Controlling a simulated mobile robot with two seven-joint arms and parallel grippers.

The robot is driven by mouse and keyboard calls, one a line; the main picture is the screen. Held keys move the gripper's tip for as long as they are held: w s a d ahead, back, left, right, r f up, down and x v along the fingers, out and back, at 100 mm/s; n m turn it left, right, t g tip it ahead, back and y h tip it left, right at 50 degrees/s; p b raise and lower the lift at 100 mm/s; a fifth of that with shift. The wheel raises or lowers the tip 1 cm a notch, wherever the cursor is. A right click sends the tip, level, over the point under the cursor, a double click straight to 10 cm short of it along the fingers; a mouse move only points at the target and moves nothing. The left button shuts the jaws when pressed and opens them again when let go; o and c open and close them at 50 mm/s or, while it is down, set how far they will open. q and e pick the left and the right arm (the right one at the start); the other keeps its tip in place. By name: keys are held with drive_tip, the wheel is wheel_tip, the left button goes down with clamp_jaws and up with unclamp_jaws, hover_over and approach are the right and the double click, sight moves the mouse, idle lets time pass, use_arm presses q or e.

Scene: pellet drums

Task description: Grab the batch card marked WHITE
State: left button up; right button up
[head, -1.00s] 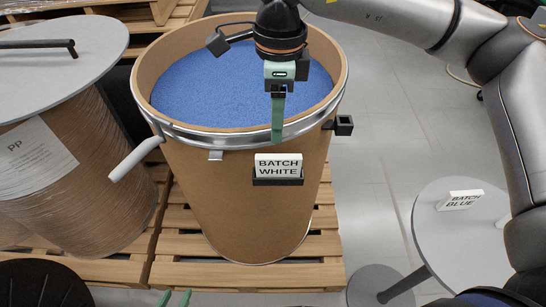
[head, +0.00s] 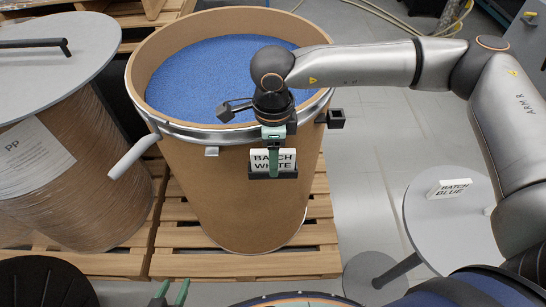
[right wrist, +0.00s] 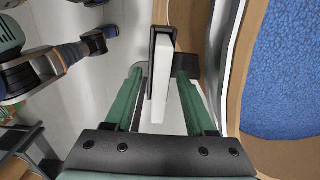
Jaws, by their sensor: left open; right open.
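The white batch card reading BATCH WHITE (head: 260,160) stands in a black holder (head: 284,175) on the front of the open cardboard drum (head: 222,215). My right gripper (head: 272,165) is in front of the drum at the card, and its green finger covers part of the lettering. In the right wrist view the card (right wrist: 156,95) shows edge-on between the two open green fingers (right wrist: 160,92), with the holder (right wrist: 164,36) at its far end. I cannot tell whether a finger touches the card. My left gripper (head: 170,293) is open and empty at the bottom edge of the head view.
The drum is full of blue pellets (head: 200,75) and stands on a wooden pallet (head: 185,262). A lidded PP drum (head: 85,180) is at the left. A round grey table (head: 430,225) at the right bears a card reading BATCH BLUE (head: 450,188).

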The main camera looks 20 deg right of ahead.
drive_tip(key=shift+f, duration=0.15)
clamp_jaws()
idle(0.4)
